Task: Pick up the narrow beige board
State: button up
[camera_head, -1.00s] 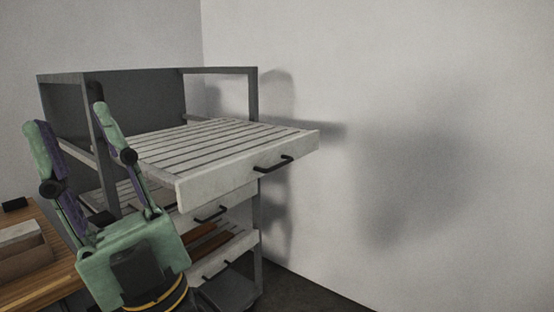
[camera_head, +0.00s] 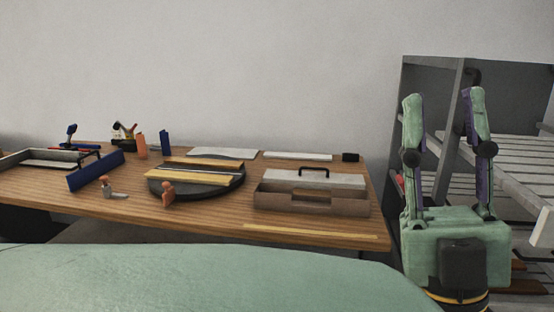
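A long, narrow beige board (camera_head: 310,231) lies flat along the front right edge of the wooden table. More narrow yellowish-beige strips (camera_head: 190,179) lie on a dark round turntable (camera_head: 215,191) at the middle of the table. My gripper (camera_head: 443,99) is at the right, pointing up, its two green fingers wide apart with nothing between them. It stands in front of the grey rack, to the right of the table and apart from the boards.
A brown toolbox (camera_head: 312,200) stands behind the front board. Pale flat boards (camera_head: 298,156) lie at the back. A blue board (camera_head: 95,171), a tray (camera_head: 45,158) and small tools are on the left. The grey rack (camera_head: 428,75) with slatted shelves stands right.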

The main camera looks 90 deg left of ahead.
aim_at(175, 160)
jog(key=u, duration=3.1)
jog(key=i+j, duration=0.1)
jog(key=i, duration=0.35)
jog(key=i+j+z, duration=0.1)
jog(key=i, duration=0.4)
jog(key=i+j, duration=0.15)
jog(key=i, duration=0.3)
jog(key=i+j+z, duration=0.1)
jog(key=i, duration=0.35)
